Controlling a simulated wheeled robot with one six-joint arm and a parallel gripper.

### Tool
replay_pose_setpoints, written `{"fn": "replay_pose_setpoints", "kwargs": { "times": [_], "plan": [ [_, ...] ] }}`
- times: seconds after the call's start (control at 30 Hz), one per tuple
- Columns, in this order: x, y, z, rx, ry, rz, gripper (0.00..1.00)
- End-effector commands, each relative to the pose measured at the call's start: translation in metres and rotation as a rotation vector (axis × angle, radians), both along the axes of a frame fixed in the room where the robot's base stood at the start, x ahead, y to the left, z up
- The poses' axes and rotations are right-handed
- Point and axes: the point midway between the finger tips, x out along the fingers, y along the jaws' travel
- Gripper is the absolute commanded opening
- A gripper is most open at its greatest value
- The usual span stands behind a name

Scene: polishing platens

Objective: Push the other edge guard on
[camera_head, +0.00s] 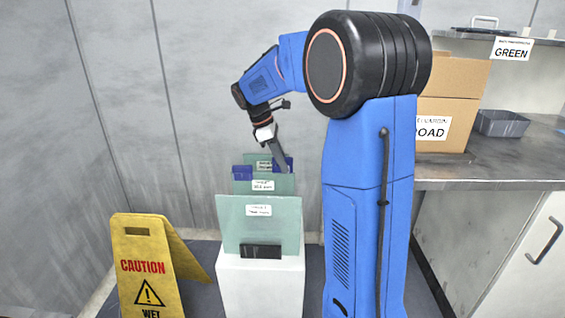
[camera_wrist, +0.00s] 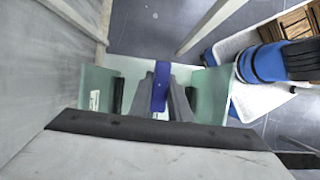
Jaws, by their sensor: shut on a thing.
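My gripper (camera_head: 279,158) reaches down over the row of greenish plates and is shut on a blue edge guard (camera_head: 289,164). In the wrist view the held guard (camera_wrist: 161,88) sits upright between the grey fingers. It is at the upper right corner of the middle plate (camera_head: 284,186); I cannot tell whether it touches the plate. Another blue edge guard (camera_head: 242,172) is on that plate's upper left corner. A front plate (camera_head: 235,225) and a rear plate (camera_head: 252,158) stand parallel to it. All bear white labels.
The plates stand on a white pedestal (camera_head: 262,290), the front one in a black holder (camera_head: 261,252). A yellow caution sign (camera_head: 146,262) stands at left. At right is a counter (camera_head: 500,170) with a cardboard box (camera_head: 455,85) and a grey tray (camera_head: 501,124). A wall is behind.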

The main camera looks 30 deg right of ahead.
Motion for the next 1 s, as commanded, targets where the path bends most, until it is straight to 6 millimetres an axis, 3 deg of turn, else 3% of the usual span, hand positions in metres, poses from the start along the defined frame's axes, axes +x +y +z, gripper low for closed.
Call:
{"fn": "replay_pose_setpoints", "kwargs": {
  "times": [1.0],
  "plan": [
    [0.0, 0.0, -0.01, 0.001, 0.001, 0.0, 0.0]
  ]
}}
